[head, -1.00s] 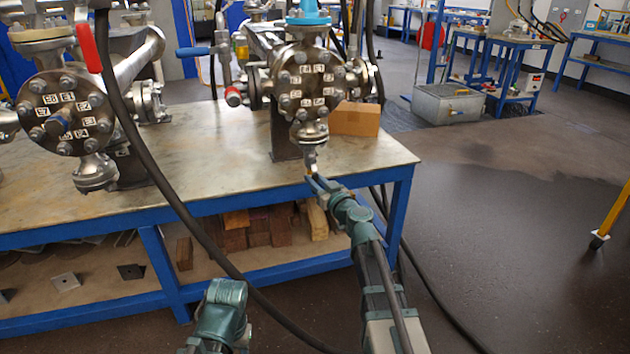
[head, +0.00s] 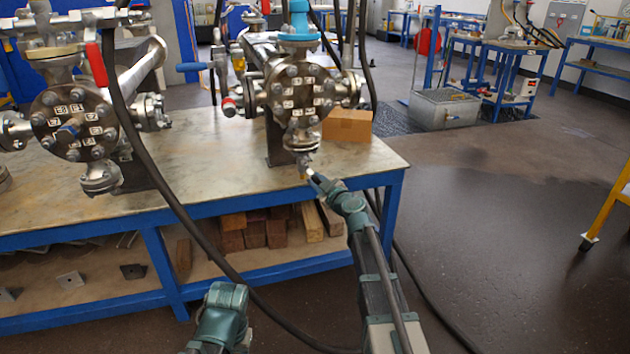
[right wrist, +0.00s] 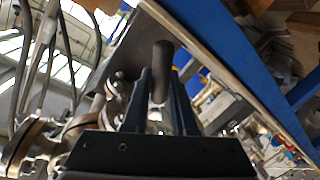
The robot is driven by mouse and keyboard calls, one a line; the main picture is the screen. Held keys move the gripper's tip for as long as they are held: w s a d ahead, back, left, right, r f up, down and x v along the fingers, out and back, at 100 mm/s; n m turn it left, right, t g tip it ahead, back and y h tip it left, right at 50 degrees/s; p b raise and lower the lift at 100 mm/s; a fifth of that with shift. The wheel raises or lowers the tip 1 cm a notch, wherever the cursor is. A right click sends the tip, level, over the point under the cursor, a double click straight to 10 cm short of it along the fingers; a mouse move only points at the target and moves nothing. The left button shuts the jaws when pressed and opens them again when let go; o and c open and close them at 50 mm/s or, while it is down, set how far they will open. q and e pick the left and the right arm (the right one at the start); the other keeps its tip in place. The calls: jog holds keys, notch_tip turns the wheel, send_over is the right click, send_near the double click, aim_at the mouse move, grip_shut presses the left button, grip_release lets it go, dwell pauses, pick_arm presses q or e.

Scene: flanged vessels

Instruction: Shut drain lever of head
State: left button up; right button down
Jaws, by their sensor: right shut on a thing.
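The drain lever (right wrist: 162,62) shows in the right wrist view as a dark, rounded handle between my two fingers. In the head view the small drain fitting (head: 304,164) hangs under the round bolted head (head: 303,93) of the right-hand vessel, near the bench's front edge. My right gripper (head: 311,175) reaches up to it from below and is shut on the lever. The lever's exact angle is too small to tell in the head view. My left gripper is not in view; only part of that arm shows at the bottom.
A second flanged vessel (head: 72,122) stands at the left on the blue-framed bench (head: 215,180). A black hose (head: 165,193) hangs across the front. The floor at the right is open.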

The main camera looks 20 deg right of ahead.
jog(key=d+r+n+p, duration=0.1)
jog(key=n, duration=0.1)
jog(key=shift+d+r+n+h+p, duration=0.1)
jog(key=shift+r+n+h+p, duration=0.05)
jog(key=shift+n+h+p, duration=0.15)
jog(key=shift+d+r+n+g+h+p, duration=0.15)
jog(key=shift+d+r+n+h+p, duration=0.1)
jog(key=shift+n+p, duration=0.25)
jog(key=shift+d+r+n+g+h+p, duration=0.15)
jog(key=shift+r+n+p, duration=0.15)
jog(key=shift+n, duration=0.4)
jog(key=n+p, duration=0.1)
jog(key=r+n, duration=0.1)
jog(key=shift+d+r+n+h+p, duration=0.15)
jog(key=shift+d+n+h+p, duration=0.15)
jog(key=shift+p, duration=0.1)
jog(key=shift+r+n+h+p, duration=0.4)
jog(key=shift+r+n+p, duration=0.15)
jog(key=shift+n, duration=0.55)
jog(key=c, duration=0.7)
grip_release()
jog(key=s+r+p, duration=0.1)
jog(key=s, duration=0.3)
jog(key=s+p, duration=0.1)
jog(key=s, duration=0.4)
jog(key=s+r, duration=0.1)
jog(key=s, duration=0.3)
jog(key=shift+s+d+r+p, duration=0.2)
jog(key=shift+s+r+p, duration=0.1)
jog(key=shift+p, duration=0.1)
